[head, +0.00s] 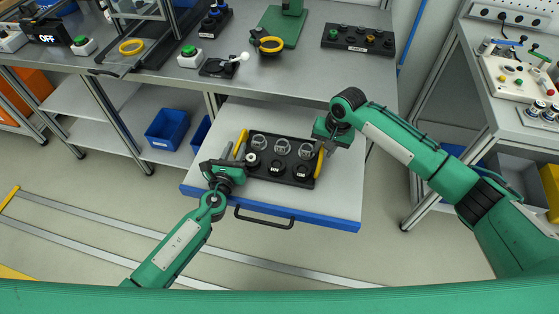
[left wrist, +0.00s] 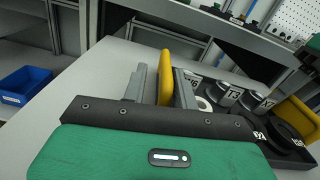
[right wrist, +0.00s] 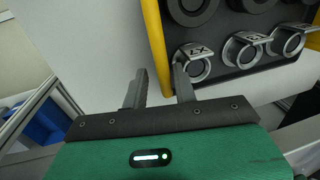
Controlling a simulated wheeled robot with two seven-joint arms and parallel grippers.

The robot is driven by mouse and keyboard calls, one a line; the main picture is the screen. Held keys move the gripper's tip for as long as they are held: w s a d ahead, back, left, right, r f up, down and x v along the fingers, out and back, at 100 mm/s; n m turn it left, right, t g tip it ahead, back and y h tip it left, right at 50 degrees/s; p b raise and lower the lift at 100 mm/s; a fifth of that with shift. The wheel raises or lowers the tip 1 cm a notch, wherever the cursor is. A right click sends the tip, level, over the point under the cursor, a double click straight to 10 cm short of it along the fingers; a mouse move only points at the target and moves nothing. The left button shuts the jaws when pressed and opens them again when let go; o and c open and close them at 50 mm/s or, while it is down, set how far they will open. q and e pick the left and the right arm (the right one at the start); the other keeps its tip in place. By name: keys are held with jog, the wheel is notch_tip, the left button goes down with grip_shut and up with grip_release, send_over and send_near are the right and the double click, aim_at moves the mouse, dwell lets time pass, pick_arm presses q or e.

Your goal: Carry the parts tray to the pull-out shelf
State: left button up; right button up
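The black parts tray (head: 290,159) rests on the extended pull-out shelf (head: 340,208), with a yellow handle at each end. It holds a row of clear ring-like parts (head: 282,146) and a row of dark round parts (head: 276,167). My left gripper (head: 232,157) is at the left yellow handle (head: 241,142); in the left wrist view its fingers stand apart, with the handle (left wrist: 165,72) between them. My right gripper (head: 325,146) is at the right yellow handle (head: 319,163). In the right wrist view its fingers are apart, with the handle (right wrist: 156,45) near the right-hand finger.
The shelf has a blue front edge (head: 285,213) and a black pull (head: 263,218). The workbench (head: 300,80) behind overhangs it and carries several devices. Blue bins (head: 167,129) sit on the lower shelf at left. Another bench (head: 490,100) stands at right.

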pick_arm(q)
jog(key=shift+d+r, duration=0.1)
jog(key=shift+d, duration=0.1)
pick_arm(e)
jog(key=shift+a+r, duration=0.1)
jog(key=shift+a, duration=0.1)
pick_arm(q)
jog(key=shift+s+r, duration=0.1)
jog(key=shift+r, duration=0.85)
pick_arm(e)
jog(key=shift+s, duration=0.1)
pick_arm(q)
notch_tip(320, 180, up, 8)
jog(key=shift+f, duration=0.1)
pick_arm(e)
notch_tip(320, 180, up, 12)
jog(key=d, duration=0.2)
jog(key=shift+s, duration=0.25)
